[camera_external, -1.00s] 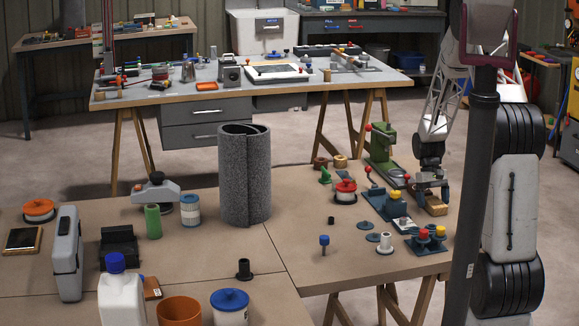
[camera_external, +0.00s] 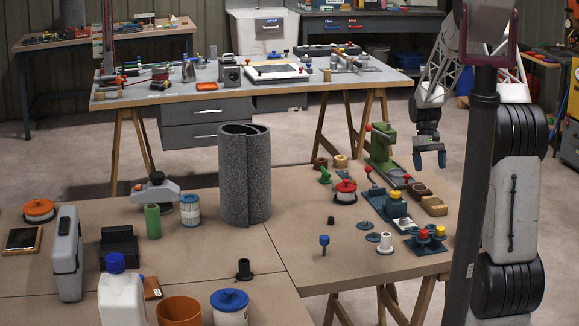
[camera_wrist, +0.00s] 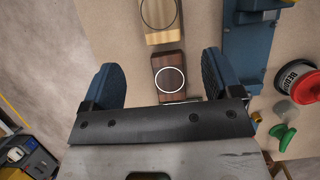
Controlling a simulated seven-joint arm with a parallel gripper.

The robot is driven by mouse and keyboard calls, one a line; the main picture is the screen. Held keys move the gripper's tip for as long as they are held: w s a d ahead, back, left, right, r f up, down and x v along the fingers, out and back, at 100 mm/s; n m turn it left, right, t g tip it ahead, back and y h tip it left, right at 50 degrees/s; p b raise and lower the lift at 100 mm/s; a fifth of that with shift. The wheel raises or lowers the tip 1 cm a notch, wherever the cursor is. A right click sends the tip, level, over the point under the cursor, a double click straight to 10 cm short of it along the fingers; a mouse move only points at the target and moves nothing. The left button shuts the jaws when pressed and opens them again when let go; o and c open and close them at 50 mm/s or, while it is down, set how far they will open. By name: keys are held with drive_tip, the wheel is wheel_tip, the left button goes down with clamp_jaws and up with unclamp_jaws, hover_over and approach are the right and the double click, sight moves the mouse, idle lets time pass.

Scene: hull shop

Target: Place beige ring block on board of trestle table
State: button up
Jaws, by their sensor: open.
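The beige ring block (camera_external: 434,206) lies near the right edge of the near brown table board (camera_external: 300,215), which has wooden trestle legs at its right end. In the wrist view the beige ring block (camera_wrist: 160,30) shows a dark ring on its top, and its far end is cut off by the frame edge. My gripper (camera_external: 430,162) is open and empty, raised above the table's right edge. In the wrist view the open fingers of my gripper (camera_wrist: 165,75) stand either side of a dark brown block with a white ring (camera_wrist: 168,86), with the beige block beyond it.
A blue fixture (camera_external: 397,207) stands left of the beige block, with a green press (camera_external: 380,145) behind. A red-lidded tin (camera_external: 345,190) and small fittings lie further left. A grey foam roll (camera_external: 244,175) stands mid-table. Another trestle table (camera_external: 220,95) is at the back.

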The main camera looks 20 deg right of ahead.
drive_tip(key=shift+r, duration=0.15)
idle(0.5)
drive_tip(key=s+a+r+t, duration=0.2)
drive_tip(key=s+a+r, duration=0.2)
drive_tip(key=s+r, duration=0.5)
drive_tip(key=s+a+r+t, duration=0.1)
drive_tip(key=s+a+r, duration=0.4)
drive_tip(key=s+r, duration=0.3)
drive_tip(key=s+a+r+t, duration=0.2)
drive_tip(key=s+a, duration=0.1)
drive_tip(key=s, duration=1)
drive_tip(key=s+a+r+t, duration=0.2)
drive_tip(key=s+a, duration=0.1)
drive_tip(key=s, duration=0.9)
drive_tip(key=shift+s+r, duration=0.2)
drive_tip(key=shift+s, duration=0.15)
